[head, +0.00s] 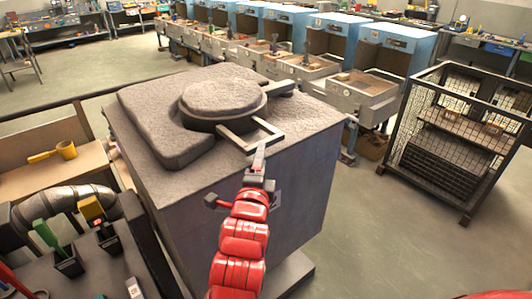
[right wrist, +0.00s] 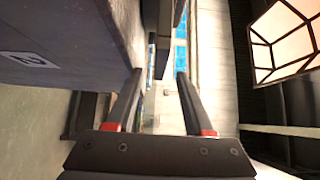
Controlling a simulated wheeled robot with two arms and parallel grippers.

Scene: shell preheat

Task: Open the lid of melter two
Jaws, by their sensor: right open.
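Melter two (head: 245,205) is a large grey block in the middle of the head view. Its side with a number 2 label shows at the left of the right wrist view (right wrist: 70,30). Its round, thick lid (head: 222,96) lies flat on top, closed. A rectangular loop handle (head: 268,132) sticks out from the lid toward the near right edge. My right gripper (head: 259,160) is just in front of the handle's near end. In the wrist view its two fingers (right wrist: 157,75) are apart with nothing held; a dark bar shows beyond them. My left gripper is not in view.
A wire-mesh rack (head: 460,130) stands at right. Blue-hooded stations (head: 330,40) line the back. The floor right of the melter is clear.

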